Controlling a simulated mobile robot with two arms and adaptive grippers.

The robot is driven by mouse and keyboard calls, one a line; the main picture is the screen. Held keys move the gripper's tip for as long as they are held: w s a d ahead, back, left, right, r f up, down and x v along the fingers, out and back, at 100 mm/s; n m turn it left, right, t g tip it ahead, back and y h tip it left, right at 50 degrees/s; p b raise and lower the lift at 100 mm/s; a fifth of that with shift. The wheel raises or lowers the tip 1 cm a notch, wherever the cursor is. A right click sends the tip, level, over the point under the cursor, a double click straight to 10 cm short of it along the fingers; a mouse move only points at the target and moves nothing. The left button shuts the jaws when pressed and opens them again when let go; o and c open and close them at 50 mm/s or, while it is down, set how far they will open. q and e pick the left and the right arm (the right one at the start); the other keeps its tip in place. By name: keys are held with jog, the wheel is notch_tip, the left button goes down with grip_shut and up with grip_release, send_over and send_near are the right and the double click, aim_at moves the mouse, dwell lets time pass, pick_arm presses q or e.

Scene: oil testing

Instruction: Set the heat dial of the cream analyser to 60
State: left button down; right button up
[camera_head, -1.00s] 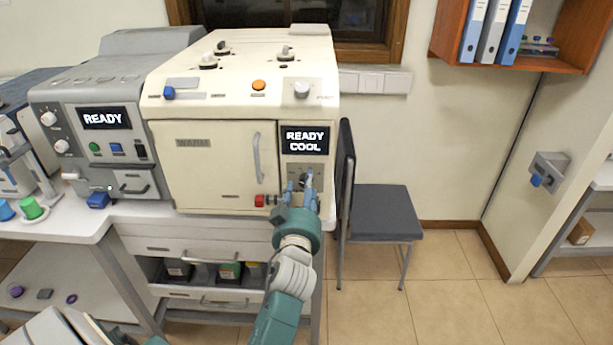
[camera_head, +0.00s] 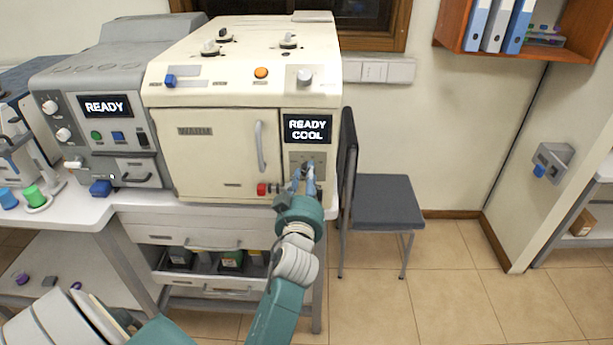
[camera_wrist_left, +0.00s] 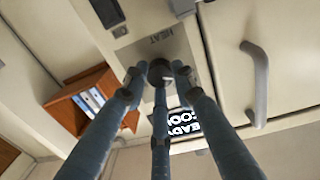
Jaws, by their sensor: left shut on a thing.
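The cream analyser (camera_head: 222,150) stands on the bench, its display (camera_head: 307,128) reading "READY COOL". Its heat dial (camera_head: 307,165) is on the small panel below the display, partly hidden by my fingers in the head view. In the left wrist view the round dark dial (camera_wrist_left: 160,68) sits beside the "HEAT" label. My left gripper (camera_head: 304,180) is at this panel, its blue fingers shut on the dial. In the left wrist view the fingers (camera_wrist_left: 158,88) surround the dial. The dial's pointer and scale cannot be read. My right gripper is not in view.
A red knob (camera_head: 262,189) sits just left of my left gripper. The analyser's door handle (camera_head: 260,146) is further left. A grey analyser (camera_head: 120,165) stands at the left, and a chair (camera_head: 375,200) stands right of the bench. The floor at the right is clear.

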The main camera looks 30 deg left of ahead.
pick_arm(q)
jog(key=m+p, duration=0.1)
jog(key=m, duration=0.4)
jog(key=m+p, duration=0.2)
jog(key=m, duration=0.4)
jog(key=r+m+p, duration=0.1)
jog(key=m, duration=0.4)
jog(key=shift+w+d+r+g, duration=0.1)
jog(key=shift+w+g, duration=0.1)
jog(key=shift+g, duration=0.2)
jog(key=shift+m+p, duration=0.3)
jog(key=shift+m, duration=0.1)
jog(key=c, duration=1.5)
grip_release()
jog(key=shift+c, duration=0.2)
jog(key=shift+o, duration=0.8)
jog(key=shift+w+f, duration=0.15)
jog(key=shift+f, duration=0.25)
